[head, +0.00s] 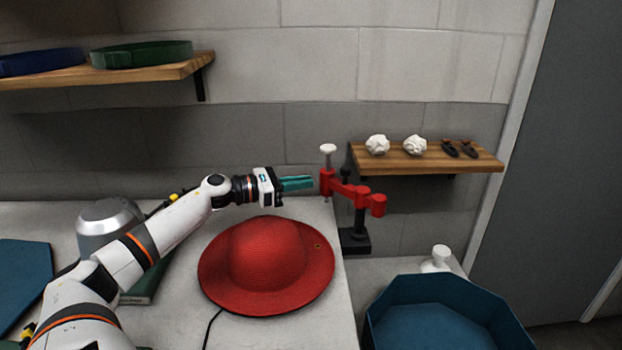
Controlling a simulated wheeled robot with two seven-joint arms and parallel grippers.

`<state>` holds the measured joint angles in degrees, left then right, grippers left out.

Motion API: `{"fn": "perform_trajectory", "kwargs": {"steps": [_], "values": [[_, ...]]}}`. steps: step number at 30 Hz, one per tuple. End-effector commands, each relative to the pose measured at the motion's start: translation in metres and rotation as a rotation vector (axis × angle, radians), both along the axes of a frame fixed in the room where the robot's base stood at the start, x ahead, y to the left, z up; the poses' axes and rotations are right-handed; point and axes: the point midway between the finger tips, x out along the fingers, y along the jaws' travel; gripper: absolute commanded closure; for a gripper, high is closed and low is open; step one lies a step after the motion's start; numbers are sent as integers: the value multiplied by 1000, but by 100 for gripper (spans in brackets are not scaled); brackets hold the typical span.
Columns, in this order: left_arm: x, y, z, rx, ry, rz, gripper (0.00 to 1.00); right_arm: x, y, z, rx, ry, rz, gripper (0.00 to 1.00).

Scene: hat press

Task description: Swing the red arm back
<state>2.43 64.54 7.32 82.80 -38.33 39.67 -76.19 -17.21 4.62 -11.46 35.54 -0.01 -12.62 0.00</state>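The red arm (350,189) is a jointed red bar on a black post with a dark base at the table's right corner. Its left end carries an upright piece with a white knob (327,149) on top. My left gripper (311,182) reaches in from the left at about the height of the red arm. Its teal fingers lie close together and look shut, with nothing visible between them. The fingertips point right and end just left of the red arm's left end; I cannot tell whether they touch. My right gripper is not in view.
A red hat (268,262) lies on the pale table (230,330) below my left gripper. A wooden shelf (430,160) with white crumpled pieces stands right of the red arm. A blue bin (375,325) is at the lower right. A silver dome (105,230) stands left.

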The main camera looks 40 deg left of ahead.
Motion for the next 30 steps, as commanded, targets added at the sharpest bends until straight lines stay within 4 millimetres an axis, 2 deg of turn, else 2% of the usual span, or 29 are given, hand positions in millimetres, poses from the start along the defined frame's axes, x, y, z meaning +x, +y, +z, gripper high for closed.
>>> {"fn": "perform_trajectory", "kwargs": {"steps": [1,2,6,10,15,19,24,30], "values": [[-2,-5,3,4,36,12,97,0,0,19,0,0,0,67],[-3,-7,1,9,61,23,100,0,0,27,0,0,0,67],[-15,-15,-9,32,171,104,100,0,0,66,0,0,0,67],[-29,-19,-14,53,234,192,100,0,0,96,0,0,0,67],[-51,-19,-7,75,262,310,100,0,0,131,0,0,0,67],[-65,-18,2,84,254,375,100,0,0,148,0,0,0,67],[-73,-17,6,90,241,412,100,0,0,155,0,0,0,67],[-60,-18,2,90,237,417,100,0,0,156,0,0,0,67]]}}
